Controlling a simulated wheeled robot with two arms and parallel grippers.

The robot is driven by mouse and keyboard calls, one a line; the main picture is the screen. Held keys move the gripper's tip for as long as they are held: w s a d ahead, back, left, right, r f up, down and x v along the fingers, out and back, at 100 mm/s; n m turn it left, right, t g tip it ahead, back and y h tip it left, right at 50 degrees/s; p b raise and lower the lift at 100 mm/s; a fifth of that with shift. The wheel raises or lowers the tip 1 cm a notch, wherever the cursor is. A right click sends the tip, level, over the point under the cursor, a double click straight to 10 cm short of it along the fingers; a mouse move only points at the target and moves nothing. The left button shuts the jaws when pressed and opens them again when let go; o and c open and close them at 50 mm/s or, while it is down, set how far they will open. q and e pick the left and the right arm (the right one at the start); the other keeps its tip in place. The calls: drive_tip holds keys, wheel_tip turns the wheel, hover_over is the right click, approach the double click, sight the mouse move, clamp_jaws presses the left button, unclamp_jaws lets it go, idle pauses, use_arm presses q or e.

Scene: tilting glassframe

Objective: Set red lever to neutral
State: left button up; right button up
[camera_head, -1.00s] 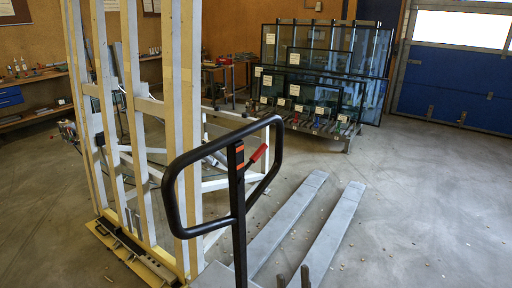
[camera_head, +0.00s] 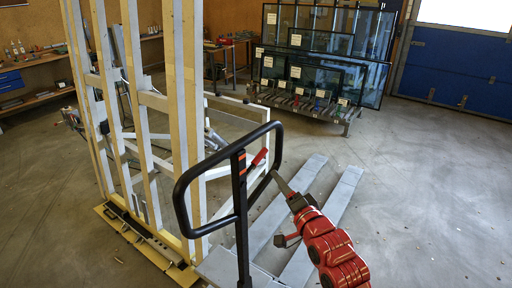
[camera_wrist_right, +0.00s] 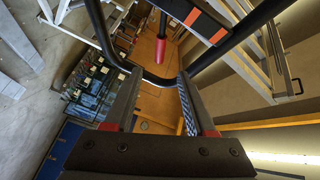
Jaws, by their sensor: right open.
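The red lever (camera_head: 259,157) sits inside the upper part of the black handle loop (camera_head: 183,215) of a pallet truck, tilted up to the right. My red right arm comes in from the lower right. Its gripper (camera_head: 278,177) is just beside the loop's right side, a little below and right of the lever; I cannot tell whether it touches the loop. The red lever (camera_wrist_right: 160,49) shows beyond the fingertips, near the handle post. My left gripper is not in view.
A tall white and yellow frame (camera_head: 182,100) stands close on the left. Grey forks (camera_head: 335,205) lie low behind my right arm. A rack of glass panes (camera_head: 320,75) stands at the back. The floor on the right is clear.

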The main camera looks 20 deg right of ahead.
sight(261, 158)
drive_tip(key=w, duration=0.5)
drive_tip(key=w+a, duration=0.1)
drive_tip(key=w, duration=0.9)
drive_tip(key=shift+w+a+r, duration=0.1)
drive_tip(key=shift+w+a, duration=0.1)
drive_tip(key=shift+w, duration=1)
clamp_jaws()
